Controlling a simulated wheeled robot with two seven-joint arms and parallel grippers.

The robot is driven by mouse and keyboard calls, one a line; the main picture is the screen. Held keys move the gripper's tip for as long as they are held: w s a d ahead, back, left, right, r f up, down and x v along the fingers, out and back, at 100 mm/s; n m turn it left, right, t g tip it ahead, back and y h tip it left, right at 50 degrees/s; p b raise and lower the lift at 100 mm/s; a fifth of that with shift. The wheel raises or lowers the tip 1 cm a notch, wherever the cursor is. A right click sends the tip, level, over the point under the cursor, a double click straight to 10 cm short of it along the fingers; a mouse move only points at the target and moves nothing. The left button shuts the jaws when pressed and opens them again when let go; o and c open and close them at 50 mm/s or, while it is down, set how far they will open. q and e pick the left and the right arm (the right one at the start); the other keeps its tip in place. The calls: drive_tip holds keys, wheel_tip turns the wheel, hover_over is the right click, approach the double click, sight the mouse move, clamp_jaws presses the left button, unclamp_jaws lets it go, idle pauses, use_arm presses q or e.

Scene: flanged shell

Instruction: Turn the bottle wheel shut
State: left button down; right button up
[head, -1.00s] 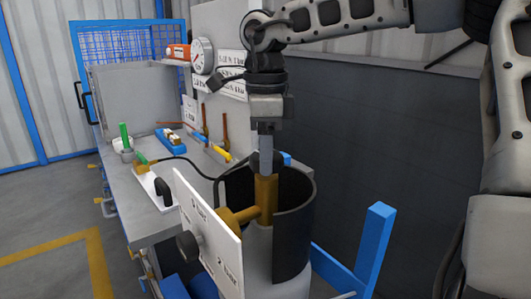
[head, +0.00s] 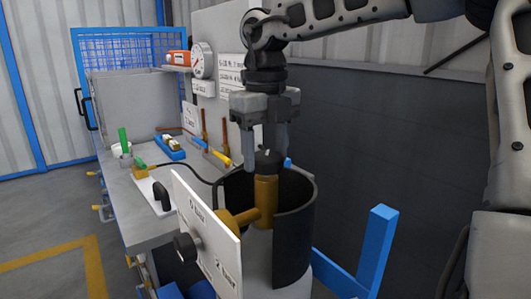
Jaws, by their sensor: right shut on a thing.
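The bottle wheel is a small dark knob (head: 268,162) on top of the brass valve (head: 265,195). The valve stands inside a dark, cut-open collar (head: 295,230) on the grey bottle (head: 258,262). My right gripper (head: 266,162) comes down from above, pointing straight down, with one finger on each side of the wheel. It is shut on the wheel, and the fingers hide part of its sides. My left gripper is not in view.
A white labelled plate (head: 207,235) with a dark knob stands in front of the valve. A blue post (head: 375,248) rises at right. The workbench (head: 135,205) at left holds tools, and a gauge (head: 201,60) is on the panel behind.

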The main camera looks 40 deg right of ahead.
sight(266, 155)
drive_tip(key=m, duration=0.4)
drive_tip(key=shift+m, duration=0.3)
drive_tip(key=m, duration=0.4)
drive_tip(key=shift+b, duration=0.3)
drive_tip(key=shift+m, duration=0.3)
drive_tip(key=o, duration=1)
drive_tip(key=shift+r, duration=0.1)
wheel_tip(266, 155, up, 16)
drive_tip(key=p, duration=0.3)
